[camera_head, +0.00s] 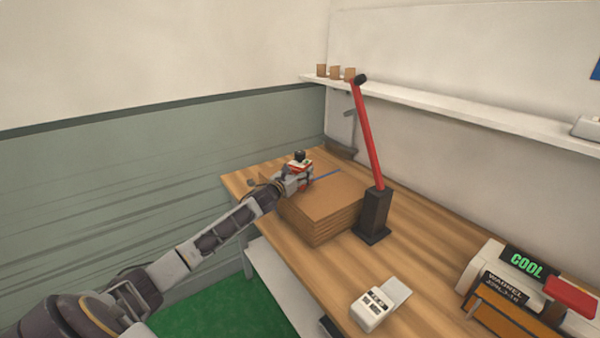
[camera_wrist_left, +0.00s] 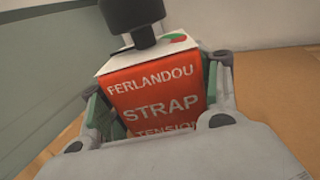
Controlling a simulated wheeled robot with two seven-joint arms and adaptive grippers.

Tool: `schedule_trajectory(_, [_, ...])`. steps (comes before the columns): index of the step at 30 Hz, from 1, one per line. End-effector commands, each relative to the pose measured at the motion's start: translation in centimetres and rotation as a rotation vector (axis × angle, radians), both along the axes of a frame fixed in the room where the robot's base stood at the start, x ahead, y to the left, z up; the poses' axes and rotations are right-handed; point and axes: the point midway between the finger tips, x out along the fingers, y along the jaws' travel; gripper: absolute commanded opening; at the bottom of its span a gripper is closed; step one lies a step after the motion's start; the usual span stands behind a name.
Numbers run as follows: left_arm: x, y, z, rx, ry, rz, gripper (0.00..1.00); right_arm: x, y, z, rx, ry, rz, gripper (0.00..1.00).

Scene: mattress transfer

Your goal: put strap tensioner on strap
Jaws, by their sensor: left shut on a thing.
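The strap tensioner (camera_head: 299,163) is a red and white block with a black knob on top. Its red face, lettered "FERLANDOU STRAP", fills the middle of the left wrist view (camera_wrist_left: 155,97). My left gripper (camera_head: 298,178) is shut on it, with fingers on both sides of the block. The gripper is at the left back part of a stack of brown cardboard sheets (camera_head: 322,220). The blue strap (camera_head: 327,174) shows as a short line across the top of the stack, just right of the gripper. I cannot tell whether the tensioner touches the strap. My right gripper is not in view.
The stack lies on a wooden table (camera_head: 293,268). A tall red lever (camera_head: 366,135) on a black base (camera_head: 376,213) stands right of it. A white device (camera_head: 380,303) and a machine marked "COOL" (camera_head: 490,268) are nearer. A wall shelf (camera_head: 440,107) runs behind.

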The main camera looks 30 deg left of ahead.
Motion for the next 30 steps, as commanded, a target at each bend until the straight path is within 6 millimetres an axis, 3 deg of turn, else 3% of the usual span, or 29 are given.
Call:
schedule_trajectory(8, [0.0,0.0,0.1,0.001,-0.005,-0.001,0.11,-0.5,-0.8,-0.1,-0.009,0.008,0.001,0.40])
schedule_trajectory(9, [0.0,0.0,-0.2,0.000,0.000,0.000,0.65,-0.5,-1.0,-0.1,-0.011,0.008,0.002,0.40])
schedule_trajectory(13, [0.0,0.0,-0.2,0.000,0.000,0.000,0.81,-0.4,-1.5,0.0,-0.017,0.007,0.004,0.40])
schedule_trajectory(20, [0.0,0.0,-0.2,0.000,0.000,0.000,0.84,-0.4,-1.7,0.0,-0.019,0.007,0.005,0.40])
schedule_trajectory(30, [-0.1,0.0,0.0,0.000,0.001,0.000,0.84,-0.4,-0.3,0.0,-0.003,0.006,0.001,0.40])
